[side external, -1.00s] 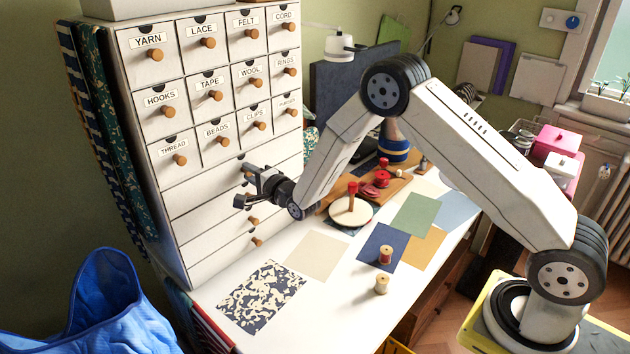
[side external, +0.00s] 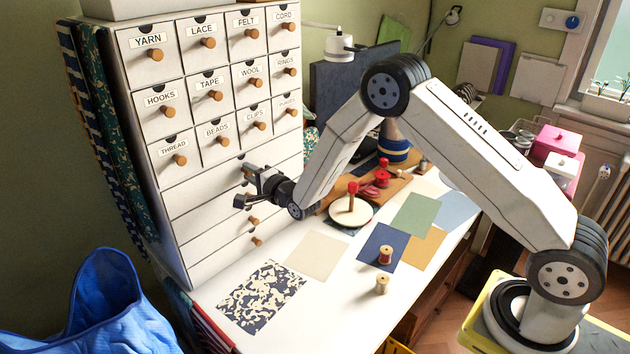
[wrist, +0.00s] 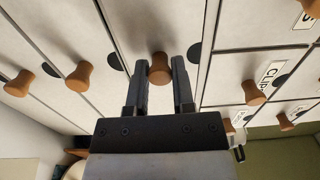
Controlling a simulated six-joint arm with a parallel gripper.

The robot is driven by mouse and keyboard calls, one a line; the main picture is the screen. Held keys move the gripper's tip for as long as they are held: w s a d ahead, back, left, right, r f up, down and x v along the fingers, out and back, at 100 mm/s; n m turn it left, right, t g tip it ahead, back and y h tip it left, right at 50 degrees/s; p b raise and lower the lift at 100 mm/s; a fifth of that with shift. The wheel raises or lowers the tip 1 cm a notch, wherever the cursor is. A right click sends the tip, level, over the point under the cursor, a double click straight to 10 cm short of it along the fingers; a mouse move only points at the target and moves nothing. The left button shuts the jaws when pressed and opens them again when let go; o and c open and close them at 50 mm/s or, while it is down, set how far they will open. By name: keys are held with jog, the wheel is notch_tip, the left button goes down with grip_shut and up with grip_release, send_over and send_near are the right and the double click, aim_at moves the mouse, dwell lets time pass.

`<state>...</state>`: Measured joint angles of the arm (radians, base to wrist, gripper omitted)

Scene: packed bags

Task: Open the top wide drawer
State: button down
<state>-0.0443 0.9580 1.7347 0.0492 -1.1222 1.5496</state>
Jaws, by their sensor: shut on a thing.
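The white chest of small drawers (side external: 222,205) stands at the left of the table, with wide drawers stacked below the labelled small ones. The top wide drawer (side external: 192,191) lies directly under the THREAD row, and its front looks flush with the chest. Its round wooden knob (wrist: 160,68) sits between my two fingers in the wrist view. My gripper (side external: 245,185) is shut on this knob, coming from the right; it also shows in the wrist view (wrist: 160,76). The gripper partly hides the knob in the side view.
Two lower wide-drawer knobs (wrist: 78,75) (wrist: 18,83) are close by. A round cream pincushion base (side external: 350,212), thread spools (side external: 385,256) and coloured fabric sheets (side external: 413,215) lie on the table. A blue bag (side external: 105,305) is at the lower left.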

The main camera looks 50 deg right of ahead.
jog(key=s, duration=1.8)
jog(key=shift+c, duration=2.4)
grip_release()
jog(key=shift+s, duration=0.15)
notch_tip(320, 180, up, 7)
jog(key=s, duration=0.2)
jog(key=shift+s, duration=0.35)
